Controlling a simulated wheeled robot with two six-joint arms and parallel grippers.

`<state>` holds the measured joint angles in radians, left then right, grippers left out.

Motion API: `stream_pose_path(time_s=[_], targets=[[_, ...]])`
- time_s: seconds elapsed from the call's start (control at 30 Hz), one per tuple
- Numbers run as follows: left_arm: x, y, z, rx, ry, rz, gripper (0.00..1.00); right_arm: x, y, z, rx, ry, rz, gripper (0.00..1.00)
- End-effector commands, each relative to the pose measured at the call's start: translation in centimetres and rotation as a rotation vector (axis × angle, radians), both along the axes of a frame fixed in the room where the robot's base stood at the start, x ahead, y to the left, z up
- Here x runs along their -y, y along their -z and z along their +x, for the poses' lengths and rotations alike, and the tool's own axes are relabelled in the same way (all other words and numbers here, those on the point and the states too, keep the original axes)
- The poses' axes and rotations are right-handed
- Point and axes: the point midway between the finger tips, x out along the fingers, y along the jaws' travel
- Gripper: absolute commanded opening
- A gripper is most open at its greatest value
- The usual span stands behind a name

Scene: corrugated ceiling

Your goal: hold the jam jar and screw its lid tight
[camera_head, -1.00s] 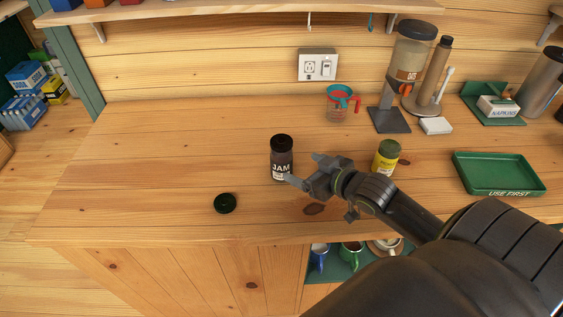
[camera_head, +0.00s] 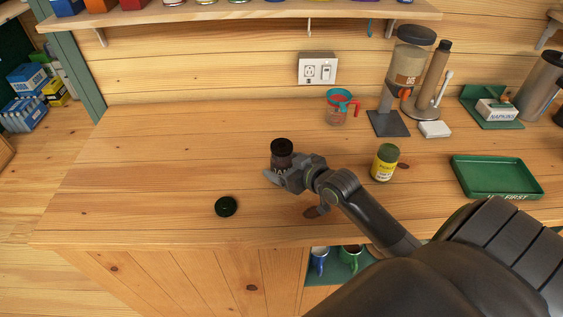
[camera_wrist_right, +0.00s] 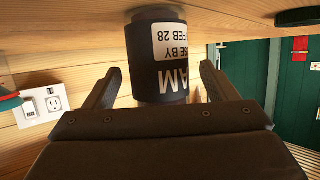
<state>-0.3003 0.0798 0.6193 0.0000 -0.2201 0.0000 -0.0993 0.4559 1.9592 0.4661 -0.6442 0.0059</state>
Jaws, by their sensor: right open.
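The jam jar (camera_head: 281,149) stands upright on the wooden counter, dark, with a white label. The front of it is partly hidden by my right gripper (camera_head: 284,174). In the right wrist view the jar (camera_wrist_right: 158,62) appears upside down, between the two spread fingers, with a gap visible on each side. My right gripper is open around the jar. A dark green round lid (camera_head: 225,206) lies on the counter to the jar's left, apart from it; a dark edge, likely this lid, shows in the wrist view (camera_wrist_right: 302,17). My left gripper is not in view.
A yellow jar with a green lid (camera_head: 385,163) stands right of my right gripper. A measuring cup (camera_head: 336,111), a dispenser (camera_head: 405,75) and a green tray (camera_head: 497,178) are farther back and right. The counter's left part is clear. Mugs (camera_head: 350,257) sit on a shelf below.

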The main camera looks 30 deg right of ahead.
Motion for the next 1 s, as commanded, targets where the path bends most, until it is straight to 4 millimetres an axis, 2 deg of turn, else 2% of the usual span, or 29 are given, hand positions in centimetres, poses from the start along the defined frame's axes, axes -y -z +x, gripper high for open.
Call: stream_pose_path(time_s=[0.17,0.53,1.0], targets=[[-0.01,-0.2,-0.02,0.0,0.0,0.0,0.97,-0.18,0.53,1.29,-0.001,0.0,0.0,0.79],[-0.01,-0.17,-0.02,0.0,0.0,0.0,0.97,-0.19,0.6,1.36,0.0,0.0,-0.001,0.79],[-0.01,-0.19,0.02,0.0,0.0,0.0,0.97,-0.18,0.59,1.34,-0.001,0.0,-0.001,0.18]])
